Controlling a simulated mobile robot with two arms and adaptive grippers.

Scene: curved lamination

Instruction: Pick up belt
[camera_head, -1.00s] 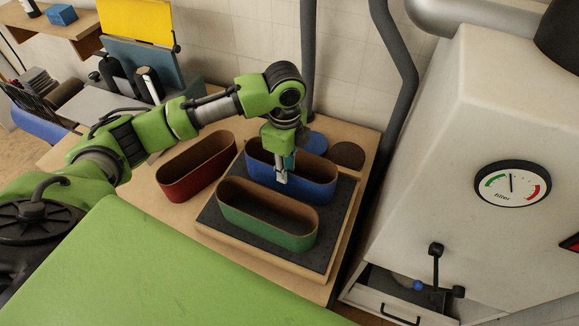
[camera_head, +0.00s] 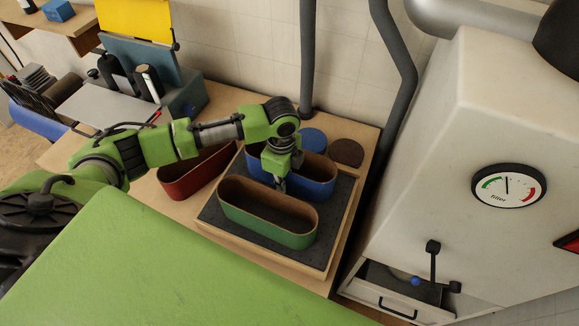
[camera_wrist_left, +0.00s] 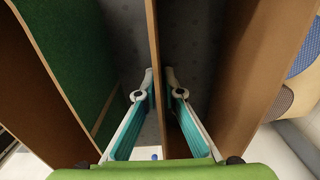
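The blue belt (camera_head: 314,185), an upright oval loop with a brown inside, stands on the dark mat (camera_head: 335,205) behind the green belt (camera_head: 262,224). The red belt (camera_head: 190,178) stands to their left. My left gripper (camera_head: 281,184) points down at the blue belt's near side. In the left wrist view, its teal-padded fingers (camera_wrist_left: 157,80) are apart, one on each side of a thin brown belt wall (camera_wrist_left: 154,40), which looks like the blue belt's near wall. The green belt's outer face (camera_wrist_left: 70,50) is left of the fingers. My right gripper is not in view.
A blue disc (camera_head: 313,140) and a brown disc (camera_head: 346,152) lie behind the belts. Grey pipes (camera_head: 398,90) and a white machine with a filter gauge (camera_head: 508,186) stand to the right. A green surface (camera_head: 150,265) fills the front left.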

